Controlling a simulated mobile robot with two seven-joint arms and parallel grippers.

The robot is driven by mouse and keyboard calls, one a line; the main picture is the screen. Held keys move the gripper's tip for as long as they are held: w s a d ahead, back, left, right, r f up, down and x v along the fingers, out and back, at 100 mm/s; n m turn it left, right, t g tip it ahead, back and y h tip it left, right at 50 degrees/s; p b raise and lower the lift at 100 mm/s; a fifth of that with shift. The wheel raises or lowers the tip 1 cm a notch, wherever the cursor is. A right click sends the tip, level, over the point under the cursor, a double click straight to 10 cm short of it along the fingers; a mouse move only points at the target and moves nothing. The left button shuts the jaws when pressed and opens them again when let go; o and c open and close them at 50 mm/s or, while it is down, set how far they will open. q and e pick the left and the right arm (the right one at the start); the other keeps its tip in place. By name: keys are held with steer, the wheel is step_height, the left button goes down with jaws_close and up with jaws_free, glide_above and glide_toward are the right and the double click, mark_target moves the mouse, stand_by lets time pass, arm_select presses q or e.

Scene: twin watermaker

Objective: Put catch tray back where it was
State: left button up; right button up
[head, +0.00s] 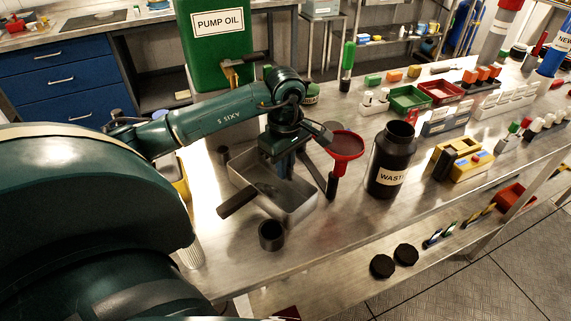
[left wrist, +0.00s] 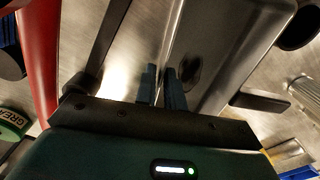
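The catch tray (head: 299,204) is a shallow rectangular metal tray on the bench, with a dark handle (head: 237,203) on its near left side. My left gripper (head: 285,170) points down at the tray's far right wall. In the left wrist view, the two fingers (left wrist: 160,88) are close together, with the tray's rim (left wrist: 172,40) running between them, so they look shut on it. The tray's floor also shows there (left wrist: 225,40). I cannot tell whether the tray is lifted off the bench. My right gripper is not in view.
A red funnel (head: 345,146) and a black waste container (head: 390,165) stand right of the tray. A dark cup (head: 272,235) is close in front of it. A green pump oil can (head: 215,55) is behind. Bare bench lies front right of the tray.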

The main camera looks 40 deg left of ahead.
arm_select(q)
steer(key=shift+o, duration=1.3)
steer(key=shift+r, duration=0.1)
step_height(320, 180, up, 12)
